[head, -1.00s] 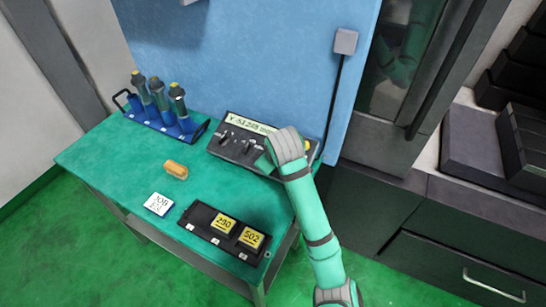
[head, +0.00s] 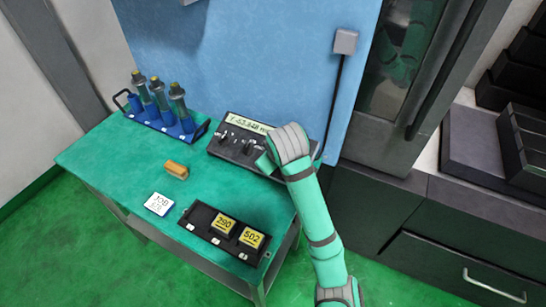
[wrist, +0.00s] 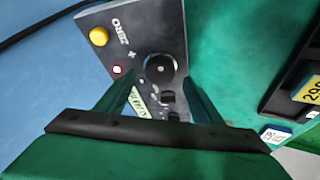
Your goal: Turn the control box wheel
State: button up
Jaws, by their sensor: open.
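The dark control box (head: 238,140) stands at the back right of the green table, with a lit display (head: 249,124) that seems to read Y and about -53.9. My arm's end covers its right part in the head view. The wrist view shows the round black wheel (wrist: 160,69) on the box face, beside the ZERO label. My gripper (wrist: 158,80) is open and points at the face, one finger on each side of the wheel in the picture. I cannot tell whether the fingers touch it.
A yellow button (wrist: 99,36) and red light (wrist: 117,69) sit beside the wheel. A blue tool rack (head: 165,125), orange block (head: 176,170), JOB card (head: 159,204) and black tray (head: 198,217) with yellow tiles are on the table. A blue panel (head: 240,60) rises behind.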

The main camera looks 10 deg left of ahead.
jog(key=v, duration=0.7)
jog(key=shift+r, duration=0.15)
jog(key=shift+s+a, duration=0.1)
dwell(0.4)
